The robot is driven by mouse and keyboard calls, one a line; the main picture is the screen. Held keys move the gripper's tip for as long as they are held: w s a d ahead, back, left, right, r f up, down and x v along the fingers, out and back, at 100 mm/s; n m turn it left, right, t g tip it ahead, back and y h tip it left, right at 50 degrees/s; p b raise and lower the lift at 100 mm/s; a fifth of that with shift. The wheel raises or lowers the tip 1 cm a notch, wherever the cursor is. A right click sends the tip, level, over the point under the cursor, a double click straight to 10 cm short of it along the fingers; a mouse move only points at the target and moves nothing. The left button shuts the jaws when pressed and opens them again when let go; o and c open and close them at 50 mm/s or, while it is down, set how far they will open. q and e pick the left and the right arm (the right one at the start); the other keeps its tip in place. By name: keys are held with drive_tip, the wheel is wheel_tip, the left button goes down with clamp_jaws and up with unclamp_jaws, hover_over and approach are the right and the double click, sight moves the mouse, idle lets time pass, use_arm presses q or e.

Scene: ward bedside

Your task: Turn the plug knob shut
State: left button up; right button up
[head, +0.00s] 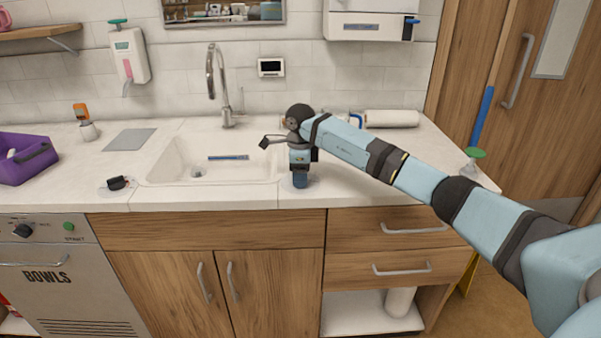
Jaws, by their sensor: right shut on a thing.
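My right gripper (300,181) points down at the counter's front edge, just right of the sink (165,172). It is shut on a small knob, which I take to be the plug knob. The fingers hide nearly all of the knob, so I cannot tell which way it is turned. A pale round base (313,181) shows around the fingertips. A similar black knob (117,183) sits on a pale round base left of the sink. The sink's drain (197,172) shows in the basin. My left gripper is not in view.
A tall tap (213,85) stands behind the sink. A blue strip (228,157) lies in the basin. A purple caddy (25,158), a grey mat (130,139) and a white roll (391,118) are on the counter. The counter right of my gripper is mostly clear.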

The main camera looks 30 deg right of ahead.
drive_tip(key=m+p, duration=0.1)
drive_tip(key=m, duration=0.1)
drive_tip(key=shift+r+m+p, duration=0.2)
drive_tip(key=shift+m+p, duration=0.1)
drive_tip(key=shift+p, duration=0.05)
drive_tip(key=shift+m+p, duration=0.55)
drive_tip(key=shift+m, duration=0.25)
drive_tip(key=m+p, duration=0.3)
drive_tip(key=m, duration=0.2)
drive_tip(key=shift+m, duration=0.3)
drive_tip(key=m+p, duration=0.1)
drive_tip(key=m, duration=0.1)
drive_tip(key=shift+m, duration=0.3)
drive_tip(key=m+p, duration=0.2)
drive_tip(key=m, duration=0.1)
drive_tip(key=shift+f, duration=0.1)
drive_tip(key=shift+m, duration=0.4)
use_arm(q)
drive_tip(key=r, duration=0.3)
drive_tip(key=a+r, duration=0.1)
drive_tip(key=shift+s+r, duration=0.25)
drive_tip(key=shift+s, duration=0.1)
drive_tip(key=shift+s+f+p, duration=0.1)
drive_tip(key=shift+p, duration=0.2)
use_arm(e)
drive_tip(key=shift+m, duration=0.4)
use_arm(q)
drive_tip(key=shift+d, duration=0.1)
use_arm(e)
drive_tip(key=shift+f, duration=0.1)
